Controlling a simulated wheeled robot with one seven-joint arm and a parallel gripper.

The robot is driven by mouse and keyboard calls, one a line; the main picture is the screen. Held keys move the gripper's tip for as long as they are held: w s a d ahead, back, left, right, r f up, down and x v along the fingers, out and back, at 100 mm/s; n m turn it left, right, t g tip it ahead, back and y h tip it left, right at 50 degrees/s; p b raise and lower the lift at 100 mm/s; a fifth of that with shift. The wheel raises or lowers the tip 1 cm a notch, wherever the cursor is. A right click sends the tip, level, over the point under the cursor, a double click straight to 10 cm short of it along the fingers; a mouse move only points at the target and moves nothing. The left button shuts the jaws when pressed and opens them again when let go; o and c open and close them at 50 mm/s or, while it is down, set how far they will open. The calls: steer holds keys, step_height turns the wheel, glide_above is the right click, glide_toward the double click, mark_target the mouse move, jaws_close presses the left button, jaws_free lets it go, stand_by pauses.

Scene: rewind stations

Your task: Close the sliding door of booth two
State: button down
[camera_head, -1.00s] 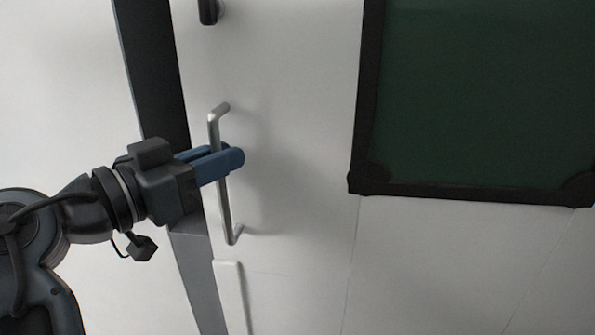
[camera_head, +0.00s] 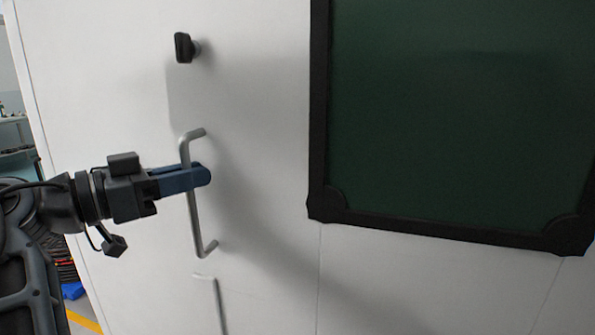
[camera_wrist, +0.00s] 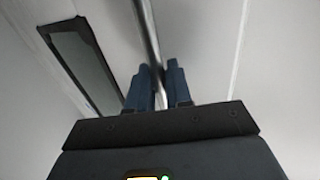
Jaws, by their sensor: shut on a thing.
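The white door panel (camera_head: 255,270) fills much of the head view, with a dark-framed green window (camera_head: 460,110) at the right. A silver upright bar handle (camera_head: 196,222) stands out from the panel. My gripper (camera_head: 203,176) is shut around the middle of the bar, coming from the left. In the wrist view the blue fingers of my gripper (camera_wrist: 160,85) lie on either side of the bar (camera_wrist: 146,30). The fingertips hide part of the bar. No booth number is visible.
A small black knob (camera_head: 184,47) sits above the handle. A pale raised strip (camera_head: 205,277) is below it. At the far left, past a white edge, shelves (camera_head: 14,135) and a floor with a yellow line (camera_head: 84,321) show.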

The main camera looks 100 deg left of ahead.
steer(key=shift+s, duration=0.25)
steer(key=c, duration=1.2)
jaws_free()
steer(key=v, duration=0.7)
steer(key=shift+s+d+b, duration=0.2)
steer(key=shift+d+b, duration=0.1)
steer(key=shift+b, duration=0.1)
